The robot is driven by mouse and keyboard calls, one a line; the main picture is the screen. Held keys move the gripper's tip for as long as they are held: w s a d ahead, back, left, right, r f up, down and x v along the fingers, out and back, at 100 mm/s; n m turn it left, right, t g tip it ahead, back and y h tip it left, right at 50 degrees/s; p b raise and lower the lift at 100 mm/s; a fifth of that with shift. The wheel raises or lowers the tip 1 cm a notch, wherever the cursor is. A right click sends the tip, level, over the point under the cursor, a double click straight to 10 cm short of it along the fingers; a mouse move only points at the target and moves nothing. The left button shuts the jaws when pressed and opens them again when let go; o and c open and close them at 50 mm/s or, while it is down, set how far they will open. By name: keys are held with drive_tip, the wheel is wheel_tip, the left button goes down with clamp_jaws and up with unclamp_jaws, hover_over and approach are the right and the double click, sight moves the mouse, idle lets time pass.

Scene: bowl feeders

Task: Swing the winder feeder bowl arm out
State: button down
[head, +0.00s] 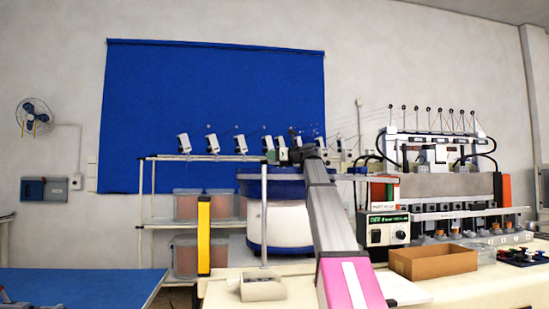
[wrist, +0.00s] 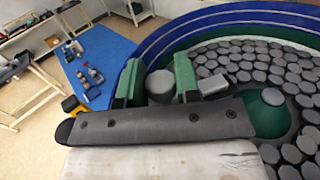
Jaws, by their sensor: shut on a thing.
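The feeder bowl (head: 280,220) is a white drum with a blue rim, behind my arm in the head view. In the wrist view its blue-rimmed bowl (wrist: 215,25) has a green inside filled with grey round parts and a green cone at the centre. My gripper (wrist: 160,88) is at the bowl's left edge, its two green-padded fingers shut on a round grey knob (wrist: 160,82). The knob appears to belong to the bowl arm; the rest of that arm is hidden or cannot be told apart. In the head view my gripper (head: 308,153) is small and dark above the bowl.
A control box (head: 386,229) and an open cardboard box (head: 432,262) stand right of the bowl. A yellow post (head: 204,235) and a rack with reddish bins (head: 190,206) are left. A blue surface (head: 75,287) lies at lower left.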

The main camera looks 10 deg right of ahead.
drive_tip(key=shift+w+a+n+g+y, duration=0.25)
drive_tip(key=shift+a+n+g+y, duration=0.25)
drive_tip(key=shift+g, duration=0.1)
drive_tip(key=c, duration=0.8)
unclamp_jaws()
drive_tip(key=shift+s+d, duration=0.1)
drive_tip(key=v, duration=1)
drive_tip(key=shift+s+d, duration=0.2)
drive_tip(key=shift+d, duration=0.05)
